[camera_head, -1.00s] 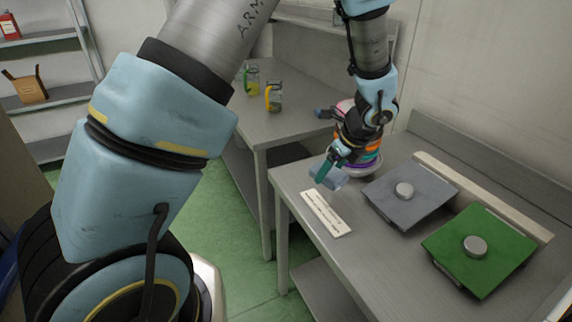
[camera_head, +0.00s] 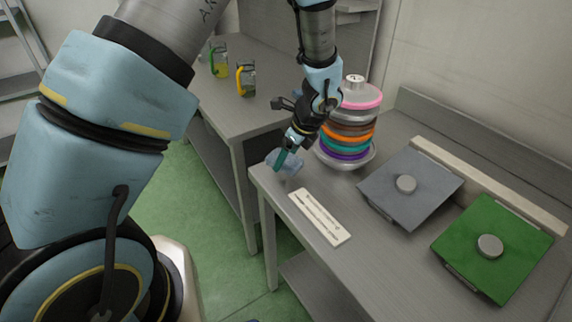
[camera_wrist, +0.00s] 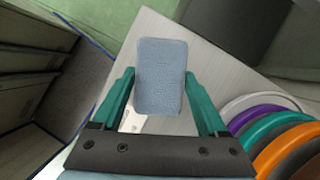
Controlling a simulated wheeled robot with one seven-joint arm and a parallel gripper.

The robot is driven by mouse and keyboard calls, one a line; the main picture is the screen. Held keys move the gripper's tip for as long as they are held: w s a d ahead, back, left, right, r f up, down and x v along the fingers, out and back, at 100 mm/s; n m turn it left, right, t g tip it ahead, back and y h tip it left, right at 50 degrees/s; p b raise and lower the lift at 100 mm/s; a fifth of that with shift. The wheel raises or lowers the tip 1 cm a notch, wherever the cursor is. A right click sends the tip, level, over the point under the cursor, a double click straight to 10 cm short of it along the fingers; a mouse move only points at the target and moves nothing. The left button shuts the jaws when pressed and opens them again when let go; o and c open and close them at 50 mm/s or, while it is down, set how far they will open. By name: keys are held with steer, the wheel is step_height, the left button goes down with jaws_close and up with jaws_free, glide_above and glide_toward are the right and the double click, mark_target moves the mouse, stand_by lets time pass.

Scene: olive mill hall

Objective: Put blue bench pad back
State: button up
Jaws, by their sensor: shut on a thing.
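A small blue-grey pad (camera_head: 291,165) is between the teal fingers of my gripper (camera_head: 281,158), over the near left corner of the metal bench. In the wrist view the pad (camera_wrist: 161,60) shows as a rounded rectangle, with a finger of my gripper (camera_wrist: 160,80) against each long side. My gripper is shut on it. I cannot tell whether it touches the bench top. A square blue-grey plate with a round knob (camera_head: 425,190) lies on the bench to the right.
A green plate with a knob (camera_head: 490,275) lies at the right of the bench (camera_head: 375,270). A white label strip (camera_head: 320,217) lies near the front edge. A stack of coloured rings (camera_head: 352,135) stands close behind my gripper. Glass jugs (camera_head: 246,80) stand on the farther table.

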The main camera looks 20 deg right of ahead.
steer(key=shift+f, duration=1.65)
steer(key=shift+f, duration=0.1)
steer(key=shift+f, duration=0.15)
steer(key=o, duration=1.2)
